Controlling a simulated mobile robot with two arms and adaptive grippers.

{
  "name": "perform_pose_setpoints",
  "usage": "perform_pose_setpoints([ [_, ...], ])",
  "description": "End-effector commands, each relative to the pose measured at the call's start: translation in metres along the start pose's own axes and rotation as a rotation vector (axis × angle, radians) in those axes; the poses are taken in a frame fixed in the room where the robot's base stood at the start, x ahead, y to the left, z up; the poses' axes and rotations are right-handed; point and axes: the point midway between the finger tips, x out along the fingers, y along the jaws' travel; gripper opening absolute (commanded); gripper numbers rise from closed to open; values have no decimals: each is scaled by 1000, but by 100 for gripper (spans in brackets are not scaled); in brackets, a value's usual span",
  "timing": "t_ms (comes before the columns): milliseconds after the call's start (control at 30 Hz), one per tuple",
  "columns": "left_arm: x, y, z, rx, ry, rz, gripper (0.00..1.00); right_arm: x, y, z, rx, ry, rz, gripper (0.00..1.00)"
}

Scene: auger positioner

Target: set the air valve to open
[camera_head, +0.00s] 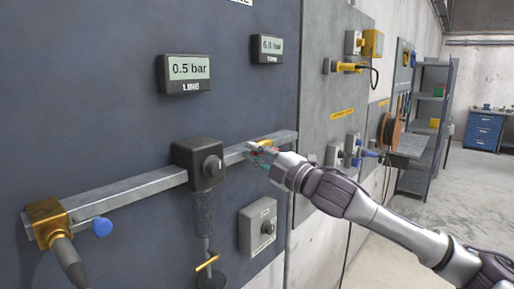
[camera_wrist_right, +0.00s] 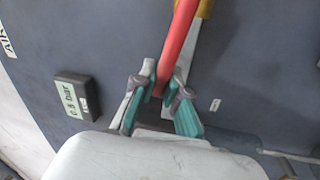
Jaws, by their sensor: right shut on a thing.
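My right gripper (camera_head: 258,150) is at the right end of the grey rail on the panel. In the right wrist view its teal-padded fingers (camera_wrist_right: 160,98) are shut on a red lever (camera_wrist_right: 181,35), which I take for the air valve's handle. The lever runs from the fingers to the top edge, beside a brass-coloured part (camera_wrist_right: 205,8) and a thin grey pipe or bar. In the head view a bit of yellow (camera_head: 265,143) shows behind the gripper, and the gripper hides most of the valve. My left gripper is not in view.
Above the grey rail (camera_head: 130,195) are a display reading 0.5 bar (camera_head: 187,73) and a second display (camera_head: 267,49). A black regulator (camera_head: 199,164) with a knob is left of my gripper. A grey switch box (camera_head: 258,228) is below. A brass fitting (camera_head: 47,215) is at far left.

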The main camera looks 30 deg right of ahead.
Motion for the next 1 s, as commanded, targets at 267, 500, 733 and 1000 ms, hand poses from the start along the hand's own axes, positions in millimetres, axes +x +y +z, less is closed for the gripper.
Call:
perform_pose_setpoints([
  [267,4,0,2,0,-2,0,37,-2,-14,2,-134,25,-3,0],
  [500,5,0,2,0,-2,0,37,-3,-17,2,-181,34,-2,0],
  [733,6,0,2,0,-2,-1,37,-3,-18,2,-187,36,-2,0],
  [1000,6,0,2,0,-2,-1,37,-3,-18,2,-186,36,-3,24],
])
